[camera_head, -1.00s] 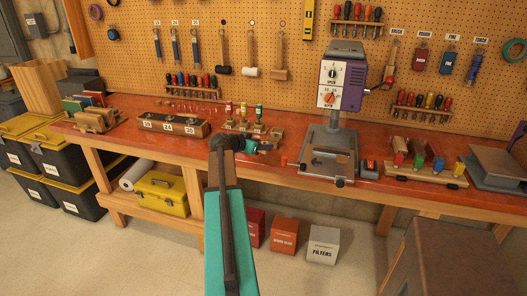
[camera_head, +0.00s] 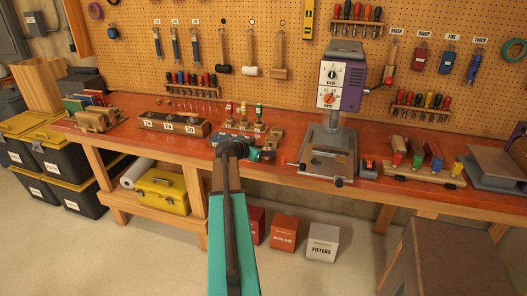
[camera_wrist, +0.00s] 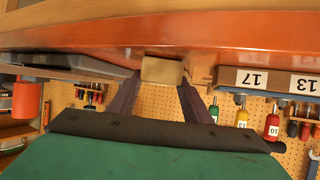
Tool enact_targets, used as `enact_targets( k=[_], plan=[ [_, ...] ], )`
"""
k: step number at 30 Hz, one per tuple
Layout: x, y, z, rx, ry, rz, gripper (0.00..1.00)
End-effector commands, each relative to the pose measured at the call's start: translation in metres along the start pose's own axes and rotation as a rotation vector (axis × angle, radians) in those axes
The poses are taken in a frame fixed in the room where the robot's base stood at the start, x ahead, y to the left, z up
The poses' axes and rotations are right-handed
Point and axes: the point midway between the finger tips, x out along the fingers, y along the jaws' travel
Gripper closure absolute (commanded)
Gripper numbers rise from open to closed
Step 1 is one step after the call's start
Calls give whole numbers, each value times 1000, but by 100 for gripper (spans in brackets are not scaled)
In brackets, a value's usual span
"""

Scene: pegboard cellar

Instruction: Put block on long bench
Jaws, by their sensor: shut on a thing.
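The long bench (camera_head: 284,181) has a red-orange top and runs along the pegboard wall. In the wrist view, which is upside down, its orange surface (camera_wrist: 230,38) fills the band near the top. A small tan block (camera_wrist: 162,71) sits between the dark fingers of my gripper (camera_wrist: 160,84), which is shut on it. In the head view my gripper (camera_head: 256,154) is at the front part of the bench, left of the drill press. The arm hides the block there. I cannot tell whether the block touches the bench.
A purple drill press (camera_head: 338,90) stands right of my gripper. Behind it is a rack with colored-handled tools (camera_head: 243,122), and a numbered wooden rack (camera_head: 172,125) is to the left. Clamps and colored blocks (camera_head: 420,163) are further right. Bare bench shows left of the press.

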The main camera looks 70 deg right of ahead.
Motion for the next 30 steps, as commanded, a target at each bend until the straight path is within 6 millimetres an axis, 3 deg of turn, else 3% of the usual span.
enact_targets(
  k=[14,15,18,30],
  plan=[
    [2,0,3,0,0,0,78],
    [1,0,2,0,0,0,50],
    [1,0,2,0,0,0,36],
    [1,0,1,0,0,1,36]
  ],
)
